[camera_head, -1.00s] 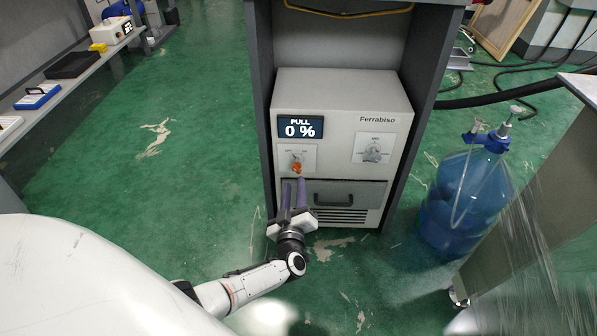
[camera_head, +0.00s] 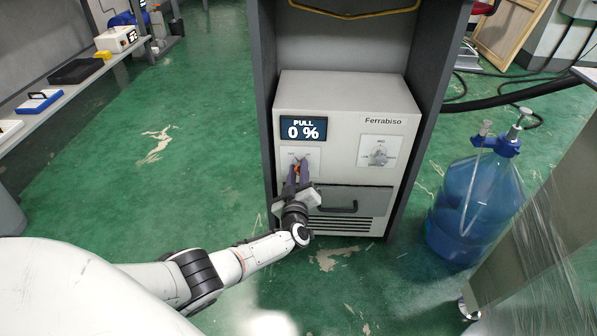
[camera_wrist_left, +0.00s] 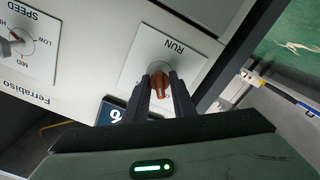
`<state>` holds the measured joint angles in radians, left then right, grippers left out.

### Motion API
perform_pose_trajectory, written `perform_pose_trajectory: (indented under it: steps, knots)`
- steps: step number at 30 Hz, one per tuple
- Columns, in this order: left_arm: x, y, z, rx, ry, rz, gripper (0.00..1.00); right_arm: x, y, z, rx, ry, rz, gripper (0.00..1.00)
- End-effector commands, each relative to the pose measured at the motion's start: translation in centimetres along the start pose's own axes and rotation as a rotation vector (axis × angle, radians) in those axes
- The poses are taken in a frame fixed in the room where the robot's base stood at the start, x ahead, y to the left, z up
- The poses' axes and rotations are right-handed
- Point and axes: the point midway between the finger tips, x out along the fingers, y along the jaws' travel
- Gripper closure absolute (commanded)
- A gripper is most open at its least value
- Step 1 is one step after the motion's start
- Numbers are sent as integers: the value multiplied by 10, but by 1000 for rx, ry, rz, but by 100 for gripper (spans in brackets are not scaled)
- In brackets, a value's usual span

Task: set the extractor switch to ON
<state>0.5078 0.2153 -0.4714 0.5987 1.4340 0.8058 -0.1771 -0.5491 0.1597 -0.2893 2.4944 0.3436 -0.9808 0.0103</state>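The extractor (camera_head: 345,92) is a pale cabinet marked Ferrabiso, standing in a dark frame. Its display (camera_head: 302,128) reads PULL 0 %. Below the display is a white switch plate with an orange switch knob (camera_head: 297,170), mostly hidden by my fingers in the head view. My left gripper (camera_head: 298,172) is at the switch, its dark fingers one on each side of the knob. My right gripper is out of view.
A speed dial (camera_head: 379,156) sits right of the switch. A drawer with a dark handle (camera_head: 338,208) lies just below, close to my gripper. A blue bottle (camera_head: 474,205) stands on the floor at right. A shelf (camera_head: 62,98) runs along the left.

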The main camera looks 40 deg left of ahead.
Motion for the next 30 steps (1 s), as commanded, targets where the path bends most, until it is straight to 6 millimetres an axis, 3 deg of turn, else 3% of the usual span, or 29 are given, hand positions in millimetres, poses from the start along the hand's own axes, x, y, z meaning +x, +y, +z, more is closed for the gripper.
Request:
perform_pose_trajectory:
  steps: [14, 30]
  knots:
    - [-1, 0, 0, 84, -1, -1, 99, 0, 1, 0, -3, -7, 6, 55]
    - [-2, 2, 2, 546, -4, -2, 99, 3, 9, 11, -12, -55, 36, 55]
